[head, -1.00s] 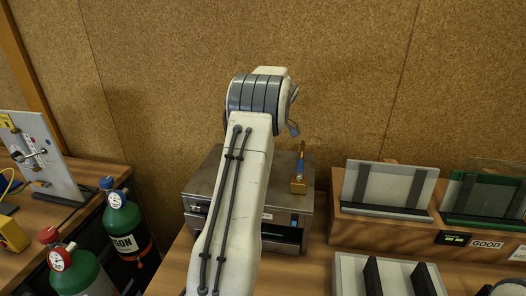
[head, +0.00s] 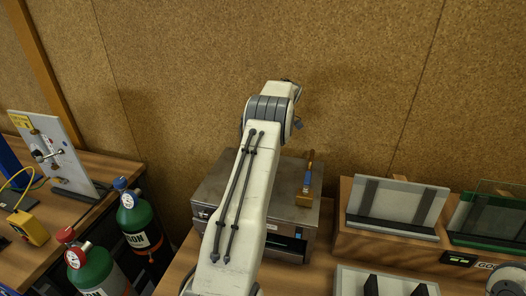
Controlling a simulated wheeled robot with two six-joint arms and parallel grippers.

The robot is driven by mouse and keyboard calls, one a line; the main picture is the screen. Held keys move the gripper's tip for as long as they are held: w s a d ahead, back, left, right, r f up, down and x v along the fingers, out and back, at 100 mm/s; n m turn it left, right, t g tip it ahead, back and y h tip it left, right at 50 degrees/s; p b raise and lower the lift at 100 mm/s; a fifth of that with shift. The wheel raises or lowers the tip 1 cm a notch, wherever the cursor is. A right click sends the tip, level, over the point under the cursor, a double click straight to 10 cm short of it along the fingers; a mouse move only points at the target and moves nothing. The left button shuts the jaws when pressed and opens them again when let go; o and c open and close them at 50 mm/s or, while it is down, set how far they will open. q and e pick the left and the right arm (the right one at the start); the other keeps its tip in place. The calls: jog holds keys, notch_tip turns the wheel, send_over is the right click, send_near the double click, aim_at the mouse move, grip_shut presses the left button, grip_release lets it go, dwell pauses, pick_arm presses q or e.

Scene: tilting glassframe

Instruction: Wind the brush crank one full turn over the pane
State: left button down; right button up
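One of my arms, which I take as the left, rises from the bottom centre and bends at a grey banded joint (head: 268,110). Its gripper is hidden behind the arm or out of view. Only a small grey part shows at the joint's right side. I cannot make out a brush crank. A clear pane with dark strips (head: 398,203) leans on a wooden rack at the right, and a green-edged glass pane (head: 486,215) stands to its right. I cannot tell whether either is the task's pane. My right gripper is not in view.
A metal box (head: 285,193) stands behind my arm, with a blue-handled tool in a brass block (head: 305,197) on top. Green gas cylinders (head: 138,220) stand at the left. A fitting-bearing panel (head: 59,150) stands on the left bench. A light tray (head: 347,280) lies at lower right.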

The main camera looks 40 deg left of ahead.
pick_arm(q)
jog(key=shift+a, duration=0.15)
jog(key=c, duration=0.5)
grip_release()
jog(key=shift+c, duration=0.2)
jog(key=shift+r, duration=0.1)
jog(key=shift+w+r, duration=0.15)
jog(key=shift+r, duration=0.1)
jog(key=p+v, duration=0.6)
jog(key=v, duration=0.3)
jog(key=shift+r, duration=0.35)
